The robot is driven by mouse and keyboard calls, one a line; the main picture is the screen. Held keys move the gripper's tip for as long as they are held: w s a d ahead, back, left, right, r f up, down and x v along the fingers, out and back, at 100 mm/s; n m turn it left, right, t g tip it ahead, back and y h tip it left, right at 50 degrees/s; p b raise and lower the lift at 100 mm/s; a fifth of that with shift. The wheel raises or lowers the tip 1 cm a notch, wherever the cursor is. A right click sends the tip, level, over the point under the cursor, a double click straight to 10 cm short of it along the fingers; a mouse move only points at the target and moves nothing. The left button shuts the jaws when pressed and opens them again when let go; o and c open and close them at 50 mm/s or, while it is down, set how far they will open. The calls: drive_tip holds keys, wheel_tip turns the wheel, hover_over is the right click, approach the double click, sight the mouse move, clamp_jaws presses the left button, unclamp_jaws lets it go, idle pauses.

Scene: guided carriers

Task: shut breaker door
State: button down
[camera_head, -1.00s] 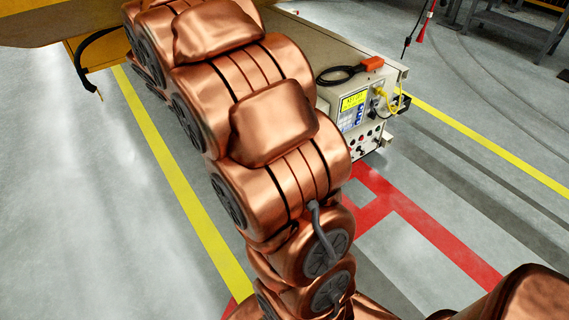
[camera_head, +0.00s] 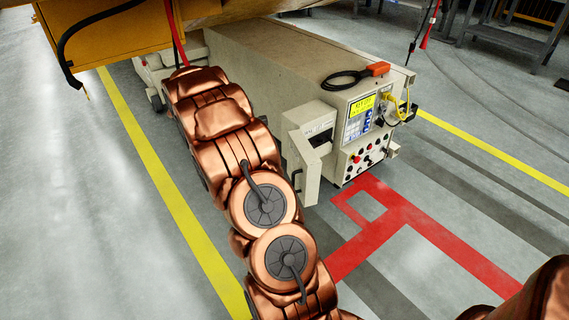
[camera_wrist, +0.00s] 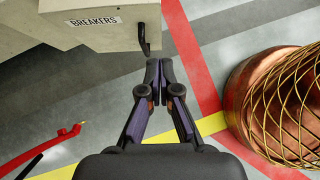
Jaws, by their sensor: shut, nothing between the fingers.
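The breaker door (camera_head: 306,168) is a beige panel standing open, swung out from the breaker box (camera_head: 314,118) on the beige carrier's side. A black handle is on the door. In the wrist view, a beige face (camera_wrist: 65,32) labelled "BREAKERS" fills the upper left, and the black handle (camera_wrist: 143,40) hangs at its right edge. My gripper (camera_wrist: 160,66) is shut and empty, with its fingertips just below and right of the handle. A small gap seems to separate them; I cannot tell the depth. In the head view my arm hides the gripper.
The carrier (camera_head: 250,65) has a control panel (camera_head: 362,118) with buttons right of the door. An orange pendant (camera_head: 367,74) with black cable lies on top. An orange-yellow structure (camera_head: 110,45) overhangs at upper left. A gold wire mesh (camera_wrist: 285,110) shows at right. Open floor lies in front.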

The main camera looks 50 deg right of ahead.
sight(307, 169)
drive_tip(key=shift+s+d+r+b+x, duration=0.2)
drive_tip(key=shift+d+r+b+x, duration=0.2)
drive_tip(key=shift+x, duration=1.65)
drive_tip(key=shift+s+d+r+b+x, duration=0.15)
drive_tip(key=shift+r+b+x, duration=0.25)
drive_tip(key=shift+x, duration=1.65)
drive_tip(key=shift+s+d+r+b+x, duration=0.25)
drive_tip(key=shift+b+x, duration=0.25)
drive_tip(key=shift+x, duration=1.5)
